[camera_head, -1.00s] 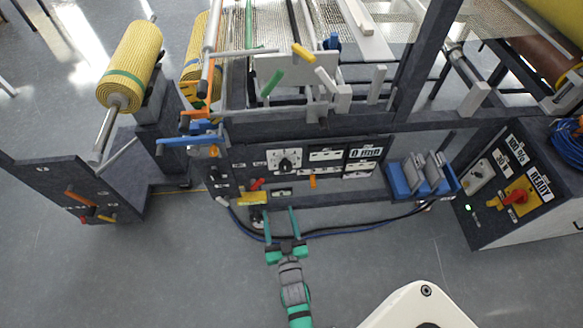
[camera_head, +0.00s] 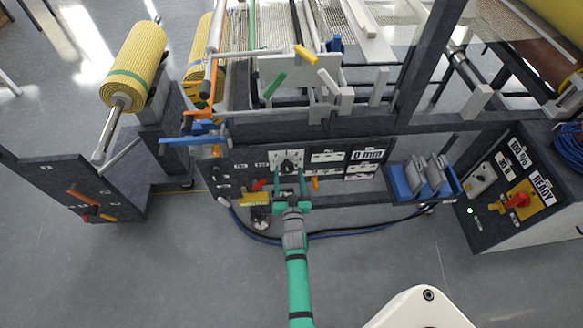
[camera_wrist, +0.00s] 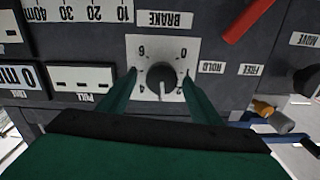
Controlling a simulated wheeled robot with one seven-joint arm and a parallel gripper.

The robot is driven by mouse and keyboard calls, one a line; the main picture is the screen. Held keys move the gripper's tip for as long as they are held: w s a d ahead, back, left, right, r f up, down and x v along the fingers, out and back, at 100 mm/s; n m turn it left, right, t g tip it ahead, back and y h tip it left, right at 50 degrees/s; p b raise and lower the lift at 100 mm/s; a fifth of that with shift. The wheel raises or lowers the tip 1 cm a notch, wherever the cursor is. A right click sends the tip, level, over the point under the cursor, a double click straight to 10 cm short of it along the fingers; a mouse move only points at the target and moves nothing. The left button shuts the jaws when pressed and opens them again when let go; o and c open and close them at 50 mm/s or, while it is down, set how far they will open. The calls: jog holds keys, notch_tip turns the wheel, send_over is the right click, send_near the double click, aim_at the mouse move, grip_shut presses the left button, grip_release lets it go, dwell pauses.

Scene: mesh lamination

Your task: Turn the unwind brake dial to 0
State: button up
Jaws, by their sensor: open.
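The brake dial (camera_wrist: 162,78) is a dark round knob on a white plate under the upside-down word BRAKE in the wrist view. Numbers 6, 0, 4 and 2 stand around it. Its pale pointer mark faces down in that view, between 4 and 2. In the head view the dial (camera_head: 288,166) sits on the dark front panel. My gripper (camera_head: 290,174) is in front of it, open, also showing in the wrist view (camera_wrist: 160,76). One green finger stands on each side of the knob, with a visible gap; contact cannot be told.
A red lever (camera_wrist: 247,20) is near the dial, beside HOLD and FREE labels. An orange handle (camera_head: 315,183) is to the right on the panel. A blue holder with grey plates (camera_head: 447,187) stands further right. Cables lie on the floor below.

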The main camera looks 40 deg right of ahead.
jog(key=shift+w+d, duration=0.25)
jog(key=shift+w, duration=0.2)
jog(key=shift+x, duration=0.8)
jog(key=shift+a, duration=0.15)
